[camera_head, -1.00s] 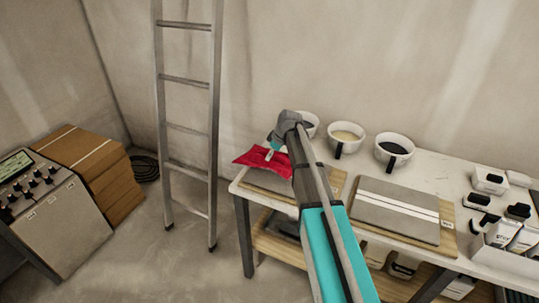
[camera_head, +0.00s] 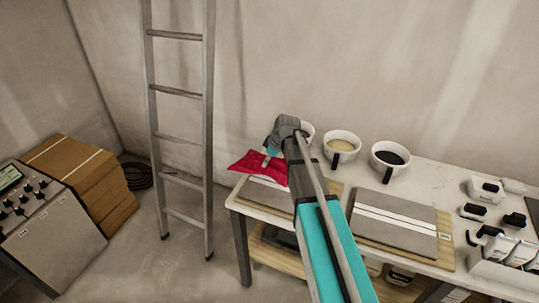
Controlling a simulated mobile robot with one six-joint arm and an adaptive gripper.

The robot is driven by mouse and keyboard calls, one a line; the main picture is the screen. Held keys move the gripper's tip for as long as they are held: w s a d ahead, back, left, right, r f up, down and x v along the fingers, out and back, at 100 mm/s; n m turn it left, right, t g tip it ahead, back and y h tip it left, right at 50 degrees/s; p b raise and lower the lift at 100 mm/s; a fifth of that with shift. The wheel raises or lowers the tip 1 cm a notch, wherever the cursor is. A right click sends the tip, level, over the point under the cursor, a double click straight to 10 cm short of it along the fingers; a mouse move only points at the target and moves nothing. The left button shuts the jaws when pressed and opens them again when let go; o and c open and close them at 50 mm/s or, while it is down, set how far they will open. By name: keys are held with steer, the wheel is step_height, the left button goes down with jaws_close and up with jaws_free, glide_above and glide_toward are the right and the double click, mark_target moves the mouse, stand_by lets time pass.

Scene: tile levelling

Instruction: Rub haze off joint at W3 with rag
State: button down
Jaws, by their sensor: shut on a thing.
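A red rag (camera_head: 258,168) lies spread at the far left end of the workbench, over the back left corner of a grey tile panel (camera_head: 262,190). My gripper (camera_head: 270,160) is at the rag and shut on it; my arm hides part of the fingers and the panel's right side. A second grey tile panel (camera_head: 395,232) with white joint strips lies on a wooden board to the right. I cannot read a W3 label, and any haze on the joints is too small to tell.
Cups with dark handles stand along the wall, one with pale contents (camera_head: 342,148) and one with dark contents (camera_head: 390,160). Small boxes and bottles (camera_head: 500,245) crowd the bench's right end. A ladder (camera_head: 180,140), brown boxes (camera_head: 85,180) and a control console (camera_head: 45,235) stand left.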

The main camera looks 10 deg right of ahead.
steer(key=shift+a+r, duration=0.2)
steer(key=shift+r, duration=0.1)
steer(key=shift+w+d, duration=0.1)
steer(key=shift+f, duration=0.15)
